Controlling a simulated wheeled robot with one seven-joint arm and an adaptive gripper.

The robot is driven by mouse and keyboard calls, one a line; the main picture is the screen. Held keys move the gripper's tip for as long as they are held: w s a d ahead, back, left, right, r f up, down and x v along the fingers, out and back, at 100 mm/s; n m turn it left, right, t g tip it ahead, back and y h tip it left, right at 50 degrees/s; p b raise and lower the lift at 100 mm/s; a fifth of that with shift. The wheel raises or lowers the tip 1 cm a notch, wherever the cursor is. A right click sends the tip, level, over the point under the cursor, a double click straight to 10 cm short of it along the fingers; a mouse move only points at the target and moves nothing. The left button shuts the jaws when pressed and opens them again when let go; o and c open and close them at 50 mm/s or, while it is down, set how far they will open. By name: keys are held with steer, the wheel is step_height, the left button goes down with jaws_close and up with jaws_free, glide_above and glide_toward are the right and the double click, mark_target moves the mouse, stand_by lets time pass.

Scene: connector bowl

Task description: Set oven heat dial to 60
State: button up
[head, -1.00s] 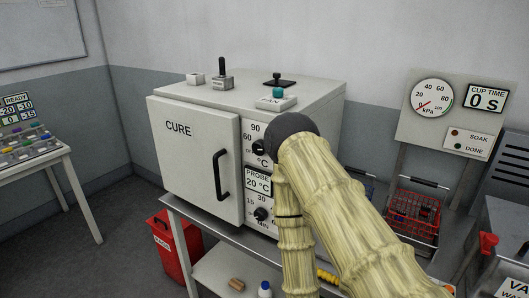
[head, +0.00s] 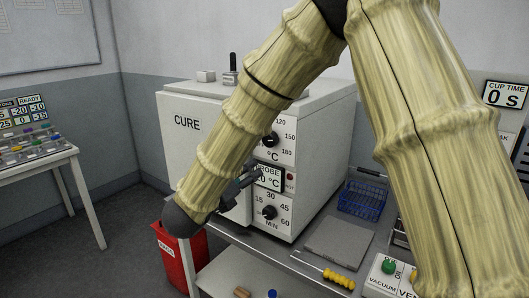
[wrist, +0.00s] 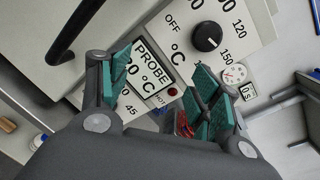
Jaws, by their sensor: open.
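The oven (head: 330,120), marked CURE, stands on a metal bench. Its heat dial (head: 269,139) is a black knob on the upper °C panel, partly behind my arm in the head view. In the wrist view the heat dial (wrist: 207,36) is clear, with OFF, 90, 120 and 150 readable around it; I cannot tell its setting. My gripper (head: 248,180) is open in front of the PROBE display (head: 268,178), below the dial. In the wrist view the gripper (wrist: 160,78) frames that display with teal finger pads, empty and apart from the dial.
The minute timer knob (head: 269,212) is below the display. The oven door handle (wrist: 72,32) stands out beside my gripper. A blue basket (head: 362,198), a grey plate (head: 339,243) and a yellow-beaded item (head: 338,278) are on the bench to the right.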

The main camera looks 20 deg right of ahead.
mark_target(267, 141)
step_height(267, 141, up, 7)
steer(key=s+m+g+h, duration=0.2)
steer(key=m, duration=0.4)
steer(key=p+x, duration=0.2)
steer(key=x, duration=0.8)
steer(key=shift+w+a+p, duration=0.2)
steer(key=shift+w+p, duration=0.1)
steer(key=shift+p, duration=0.05)
steer(key=shift+r, duration=0.1)
steer(key=c, duration=1)
